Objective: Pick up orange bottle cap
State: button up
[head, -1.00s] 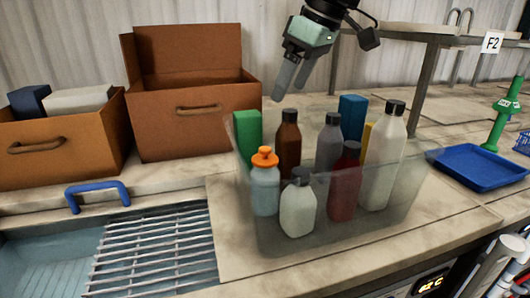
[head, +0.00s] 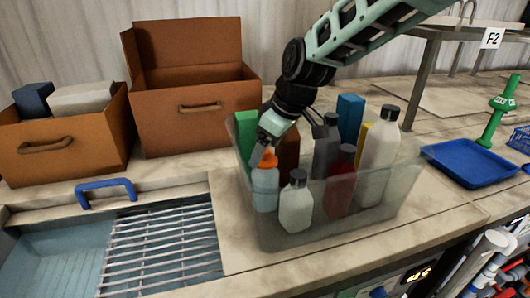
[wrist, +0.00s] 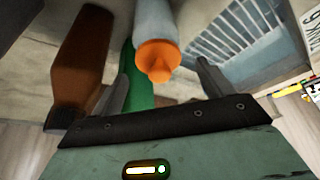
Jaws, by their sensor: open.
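The orange bottle cap (head: 267,160) sits on a pale blue bottle (head: 265,188) at the left side of a clear plastic bin (head: 300,236). In the wrist view the orange cap (wrist: 157,60) shows between and beyond the fingertips, with its spout toward the camera. My gripper (head: 260,151) is open and empty, right at the cap in the head view. One finger shows left of the cap and one right of it in the wrist view (wrist: 160,80). I cannot tell whether a finger touches the cap. My wrist hides part of the brown bottle.
Beside the cap stand a green box (head: 245,132), a brown bottle (head: 289,158), a white bottle (head: 296,206) and a red bottle (head: 340,186). Brown boxes (head: 195,130) stand behind left. A sink with a metal rack (head: 165,245) lies left, a blue tray (head: 468,166) right.

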jog(key=shift+x, duration=0.85)
jog(key=c, duration=1.1)
jog(key=shift+o, duration=0.2)
